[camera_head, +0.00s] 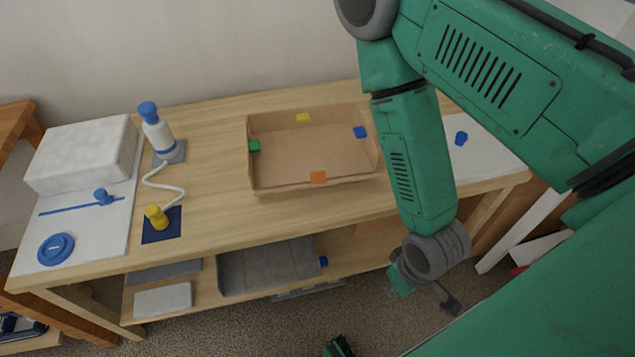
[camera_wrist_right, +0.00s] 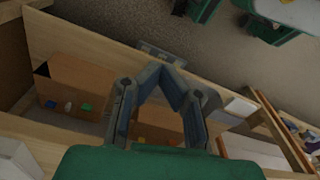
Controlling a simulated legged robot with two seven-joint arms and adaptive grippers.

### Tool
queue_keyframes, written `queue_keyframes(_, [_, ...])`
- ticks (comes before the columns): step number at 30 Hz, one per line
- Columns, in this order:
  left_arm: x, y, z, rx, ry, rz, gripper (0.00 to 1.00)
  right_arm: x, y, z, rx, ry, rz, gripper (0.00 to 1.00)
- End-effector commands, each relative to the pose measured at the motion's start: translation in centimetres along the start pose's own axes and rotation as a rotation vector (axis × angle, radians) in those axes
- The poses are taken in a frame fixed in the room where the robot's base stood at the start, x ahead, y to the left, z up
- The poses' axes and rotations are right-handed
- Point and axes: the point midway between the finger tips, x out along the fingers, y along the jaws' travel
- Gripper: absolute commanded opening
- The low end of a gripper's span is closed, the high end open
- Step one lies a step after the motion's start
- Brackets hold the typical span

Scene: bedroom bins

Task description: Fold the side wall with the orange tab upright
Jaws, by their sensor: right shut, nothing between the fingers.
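The shallow brown cardboard box (camera_head: 290,150) sits on the middle of the wooden table in the head view. The orange tab (camera_head: 318,177) is on its front side. Whether that front wall is upright or tilted is hard to tell. The yellow tab (camera_head: 303,118) is at the back, the green tab (camera_head: 254,146) at the left and the blue tab (camera_head: 360,132) at the right. My right gripper (camera_head: 421,290) hangs low in front of the table, right of the box and apart from it. In the right wrist view its fingers (camera_wrist_right: 167,68) meet, empty.
A white box (camera_head: 82,152), a blue-capped bottle (camera_head: 157,132) and a yellow-topped piece (camera_head: 157,217) stand on the table's left. A grey tray (camera_head: 268,268) lies on the lower shelf. In the right wrist view, a brown box (camera_wrist_right: 75,80) shows at left. Bare tabletop lies left of the cardboard box.

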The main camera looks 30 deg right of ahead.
Motion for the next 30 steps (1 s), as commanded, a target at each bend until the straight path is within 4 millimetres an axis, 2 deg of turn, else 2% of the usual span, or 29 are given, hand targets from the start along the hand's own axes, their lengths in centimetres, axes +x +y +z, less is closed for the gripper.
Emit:
queue_keyframes(2, [-0.1,0.0,0.0,0.000,0.000,0.000,0.00,0.3,-1.4,-0.4,0.125,0.034,-0.037,0.00])
queue_keyframes(5, [-0.2,0.0,0.0,0.000,0.000,0.000,0.00,0.5,-4.2,-1.6,0.405,0.103,-0.122,0.00])
queue_keyframes(9, [-0.3,0.0,0.0,0.000,0.000,0.000,0.00,0.0,-8.1,-4.4,0.931,0.199,-0.296,0.00])
queue_keyframes(13, [-0.5,0.0,0.0,0.000,0.000,0.000,0.00,-1.4,-10.3,-7.4,1.437,0.255,-0.486,0.00])
queue_keyframes(17, [-0.6,0.0,0.0,0.000,0.000,0.000,0.00,-3.3,-10.9,-10.6,1.941,0.287,-0.711,0.00])
queue_keyframes(21, [-0.8,0.0,-0.1,0.000,0.000,0.000,0.00,-5.8,-9.9,-13.6,2.439,0.300,-0.997,0.00])
queue_keyframes(24, [-0.9,0.0,-0.1,0.000,0.000,0.000,0.00,-7.3,-8.7,-15.2,2.707,0.297,-1.205,0.00])
queue_keyframes(26, [-0.9,0.0,-0.1,0.000,0.000,0.000,0.00,-8.1,-7.9,-15.8,2.824,0.292,-1.314,0.00])
queue_keyframes(27, [-0.9,0.0,-0.1,0.000,0.000,0.000,0.00,-8.5,-7.5,-16.1,-2.762,-0.277,1.320,0.00])
queue_keyframes(30, [-0.9,0.0,-0.1,0.000,0.000,0.000,0.00,-9.2,-6.7,-16.5,-2.624,-0.247,1.312,0.00])
